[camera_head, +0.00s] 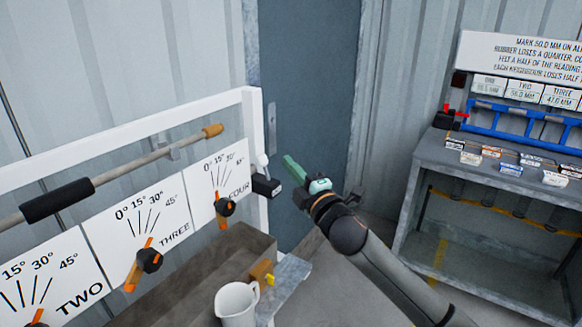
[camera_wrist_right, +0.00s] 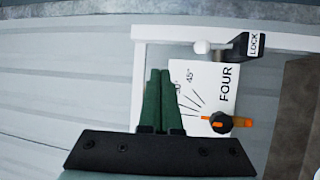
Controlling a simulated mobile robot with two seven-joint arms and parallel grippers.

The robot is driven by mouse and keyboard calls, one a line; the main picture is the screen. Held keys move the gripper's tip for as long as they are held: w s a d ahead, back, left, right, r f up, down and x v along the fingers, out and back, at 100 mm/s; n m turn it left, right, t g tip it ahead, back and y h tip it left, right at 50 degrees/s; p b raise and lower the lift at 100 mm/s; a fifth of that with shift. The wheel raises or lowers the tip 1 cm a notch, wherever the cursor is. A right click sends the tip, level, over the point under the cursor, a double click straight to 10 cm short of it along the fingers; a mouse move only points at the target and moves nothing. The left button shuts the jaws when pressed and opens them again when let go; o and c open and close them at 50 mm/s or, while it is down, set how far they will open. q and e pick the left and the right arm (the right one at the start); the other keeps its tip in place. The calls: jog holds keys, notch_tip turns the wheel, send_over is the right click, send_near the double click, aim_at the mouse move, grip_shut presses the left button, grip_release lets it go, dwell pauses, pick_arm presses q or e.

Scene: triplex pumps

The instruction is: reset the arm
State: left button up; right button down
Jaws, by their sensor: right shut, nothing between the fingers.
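My right arm (camera_head: 385,268) comes in from the lower right in the head view. Its green gripper (camera_head: 293,168) is shut and empty, in front of the blue-grey door, just right of the white frame's corner post. In the right wrist view the two green fingers (camera_wrist_right: 158,98) lie together with nothing between them. Beyond them is the FOUR dial card (camera_wrist_right: 208,90) with its black and orange knob (camera_wrist_right: 222,122). A black LOCK block (camera_wrist_right: 255,45) with a white-tipped lever (camera_wrist_right: 203,47) is beside the card. My left gripper is not in view.
The white frame (camera_head: 130,130) bears dial cards TWO, THREE and FOUR (camera_head: 218,185) and a long black-gripped bar (camera_head: 60,200). A white jug (camera_head: 237,305) stands below. A grey bench (camera_head: 480,185) with a blue rack (camera_head: 525,122) is at right. Floor shows between them.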

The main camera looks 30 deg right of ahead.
jog(key=shift+f, duration=0.1)
dwell(0.3)
jog(key=s+a+f+m+g+y, duration=0.1)
jog(key=s+a+f+m+g, duration=0.1)
jog(key=f, duration=0.6)
jog(key=s+a+f+m+g+y, duration=0.1)
jog(key=s+a+f+m, duration=0.15)
jog(key=f, duration=0.55)
jog(key=s+a+f+m+g+y, duration=0.1)
jog(key=s+a+f+m+g, duration=0.2)
jog(key=s+f, duration=0.9)
jog(key=s+a+f+m+g+y, duration=0.1)
jog(key=s+a+f+m+g, duration=0.3)
jog(key=s+a+f, duration=0.7)
jog(key=s+f+m, duration=0.1)
jog(key=m, duration=0.1)
jog(key=shift+s+f+m, duration=0.2)
jog(key=shift+s+m, duration=0.15)
